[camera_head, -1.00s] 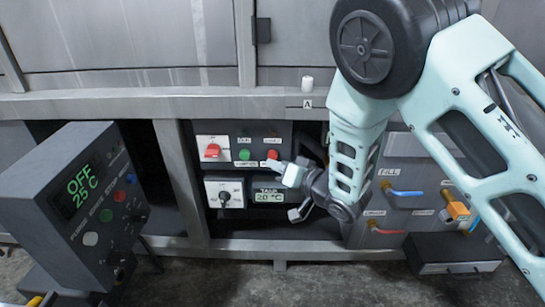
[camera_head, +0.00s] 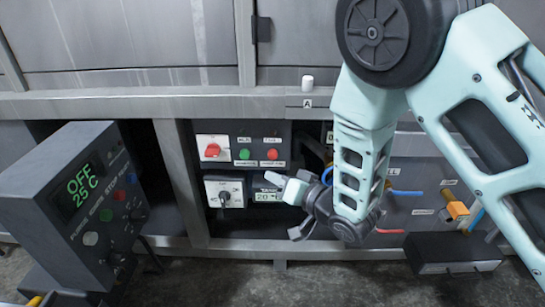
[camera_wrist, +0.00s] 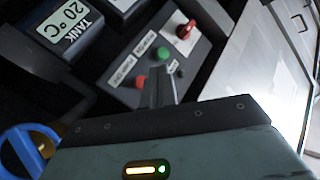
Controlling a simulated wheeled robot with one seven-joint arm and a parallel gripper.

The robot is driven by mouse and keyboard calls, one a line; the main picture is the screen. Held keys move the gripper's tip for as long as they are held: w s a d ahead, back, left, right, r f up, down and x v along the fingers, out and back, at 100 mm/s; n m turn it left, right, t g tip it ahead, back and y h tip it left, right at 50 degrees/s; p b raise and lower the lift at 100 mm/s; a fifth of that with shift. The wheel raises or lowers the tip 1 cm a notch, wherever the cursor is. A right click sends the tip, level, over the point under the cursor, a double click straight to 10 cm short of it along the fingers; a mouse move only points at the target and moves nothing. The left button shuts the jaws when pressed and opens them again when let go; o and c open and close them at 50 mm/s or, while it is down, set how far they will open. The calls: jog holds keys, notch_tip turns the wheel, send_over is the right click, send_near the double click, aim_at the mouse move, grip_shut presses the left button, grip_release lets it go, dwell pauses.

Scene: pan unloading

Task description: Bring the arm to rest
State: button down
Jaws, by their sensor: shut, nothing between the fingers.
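My gripper (camera_head: 281,181) is in front of the control panels under the metal counter in the head view, at the end of my pale green arm. In the wrist view the gripper (camera_wrist: 162,84) shows as a narrow, closed pair of fingers at the middle, with nothing held. Behind it is a grey control panel (camera_head: 240,140) with a red rotary switch, a green button (camera_head: 244,154) and a red button (camera_head: 272,154). The gripper looks apart from the buttons in the head view.
A dark box (camera_head: 75,235) with a display reading OFF 25 °C stands at the left. A tank display (camera_wrist: 68,22) reads 20 °C. Valves with blue, orange (camera_head: 457,210) and red handles sit right of my arm. A black box (camera_head: 455,252) lies low at the right.

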dwell(0.5)
jog(key=s+d+r+n+g+h, duration=0.2)
jog(key=s+d+r+g+h, duration=0.15)
jog(key=s, duration=0.65)
jog(key=s+d+r+n+g+h, duration=0.2)
jog(key=s+d+g+h, duration=0.25)
jog(key=s, duration=0.45)
jog(key=s+d+r+n+g+h, duration=0.25)
jog(key=s+d+g, duration=0.2)
jog(key=s, duration=0.55)
notch_tip(320, 180, up, 37)
jog(key=p, duration=3.6)
jog(key=shift+w+p, duration=0.25)
jog(key=shift+p, duration=0.05)
jog(key=shift+r+t, duration=0.1)
jog(key=shift+t, duration=0.15)
jog(key=shift+d, duration=0.1)
